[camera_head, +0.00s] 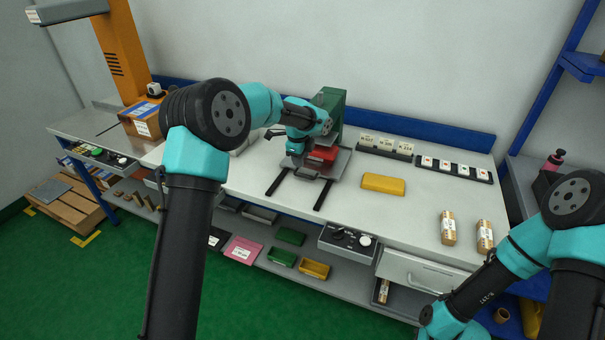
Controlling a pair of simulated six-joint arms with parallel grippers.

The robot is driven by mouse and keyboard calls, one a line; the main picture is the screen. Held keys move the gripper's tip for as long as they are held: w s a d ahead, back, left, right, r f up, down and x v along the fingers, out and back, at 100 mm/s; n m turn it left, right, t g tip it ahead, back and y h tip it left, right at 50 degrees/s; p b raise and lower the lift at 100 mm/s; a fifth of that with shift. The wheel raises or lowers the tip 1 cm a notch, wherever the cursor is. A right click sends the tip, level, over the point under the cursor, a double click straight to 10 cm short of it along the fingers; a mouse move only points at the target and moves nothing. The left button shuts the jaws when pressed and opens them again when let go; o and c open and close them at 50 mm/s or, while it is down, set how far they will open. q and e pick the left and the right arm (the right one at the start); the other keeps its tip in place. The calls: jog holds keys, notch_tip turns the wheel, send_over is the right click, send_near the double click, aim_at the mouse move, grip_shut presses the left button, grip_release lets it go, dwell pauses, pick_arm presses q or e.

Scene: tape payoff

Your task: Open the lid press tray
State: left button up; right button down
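The lid press (333,103) is a green machine at the back middle of the workbench. A red block (322,154) sits low at its front, on a grey tray plate (340,165). Two dark rails (323,195) run from the tray toward the front of the bench. My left gripper (299,164) points down at the front left of the tray, close to the red block. Its fingers are small and dark, so I cannot tell whether they are open or touch the tray. My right arm reaches down at the lower right, and its fingers are out of frame.
A yellow case (383,184) lies right of the press. Label holders (385,148) and a dark rack (453,170) stand behind it.

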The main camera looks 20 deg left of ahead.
aim_at(302, 173)
pick_arm(q)
jog(key=f, duration=0.2)
jog(key=w+f, duration=0.1)
jog(key=f, duration=0.5)
jog(key=shift+w+d+f, duration=0.1)
jog(key=shift+w, duration=0.1)
jog(key=shift+c, duration=0.2)
grip_shut()
